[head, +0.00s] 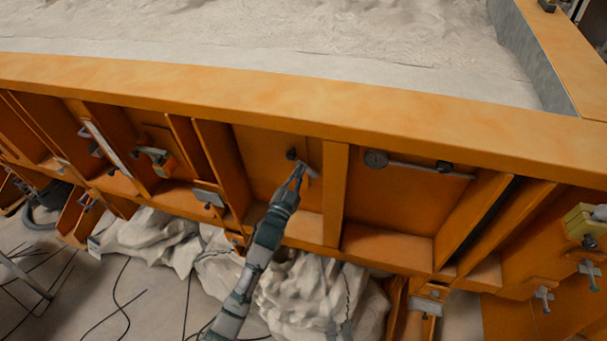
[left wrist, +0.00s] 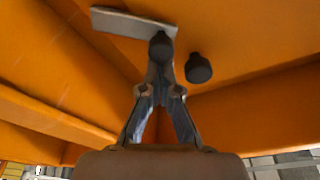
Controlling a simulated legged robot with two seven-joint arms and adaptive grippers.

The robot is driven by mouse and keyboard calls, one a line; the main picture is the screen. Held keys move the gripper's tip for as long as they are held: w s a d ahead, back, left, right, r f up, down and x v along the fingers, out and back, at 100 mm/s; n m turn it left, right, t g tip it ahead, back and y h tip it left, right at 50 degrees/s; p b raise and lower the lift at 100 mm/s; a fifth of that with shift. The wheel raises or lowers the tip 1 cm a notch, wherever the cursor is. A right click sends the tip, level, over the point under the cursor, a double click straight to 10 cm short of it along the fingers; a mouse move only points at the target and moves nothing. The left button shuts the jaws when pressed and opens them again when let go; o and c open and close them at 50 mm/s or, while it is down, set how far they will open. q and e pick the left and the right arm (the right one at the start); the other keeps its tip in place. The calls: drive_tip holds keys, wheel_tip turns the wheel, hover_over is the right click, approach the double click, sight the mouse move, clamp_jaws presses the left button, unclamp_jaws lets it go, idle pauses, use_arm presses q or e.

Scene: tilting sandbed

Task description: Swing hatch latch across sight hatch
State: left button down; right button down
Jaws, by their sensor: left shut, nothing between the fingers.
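The hatch latch appears to be a short flat grey bar (head: 312,172) on the orange side wall; it also shows in the left wrist view (left wrist: 125,21). A black knob (left wrist: 160,45) sits at the bar's right end in that view. A second black knob (left wrist: 198,68) stands on the wall apart from the bar. My left gripper (head: 300,168) is shut and empty, its tips (left wrist: 160,75) right at the bar's knob; I cannot tell whether they touch. The sight hatch's outline cannot be made out. My right gripper is not in view.
Vertical orange ribs (head: 335,193) flank the recess, with the sandbed's rim (head: 300,100) above. A round gauge (head: 376,159) with a thin rod is in the recess to the right. Pale lumpy sacks (head: 312,290) lie below.

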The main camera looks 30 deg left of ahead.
sight(296, 163)
use_arm(q)
drive_tip(key=n, duration=0.2)
drive_tip(key=a+f+n+y, duration=0.1)
drive_tip(key=n, duration=0.1)
drive_tip(key=a+f+n+y, duration=0.1)
drive_tip(key=n, duration=0.2)
drive_tip(key=shift+s+a, duration=0.2)
drive_tip(key=f+n+y, duration=0.1)
drive_tip(key=n, duration=0.1)
drive_tip(key=a+f+n+p, duration=0.1)
drive_tip(key=n, duration=0.1)
drive_tip(key=shift+n+g+y, duration=0.3)
drive_tip(key=shift+n+y, duration=0.1)
drive_tip(key=shift+f, duration=0.15)
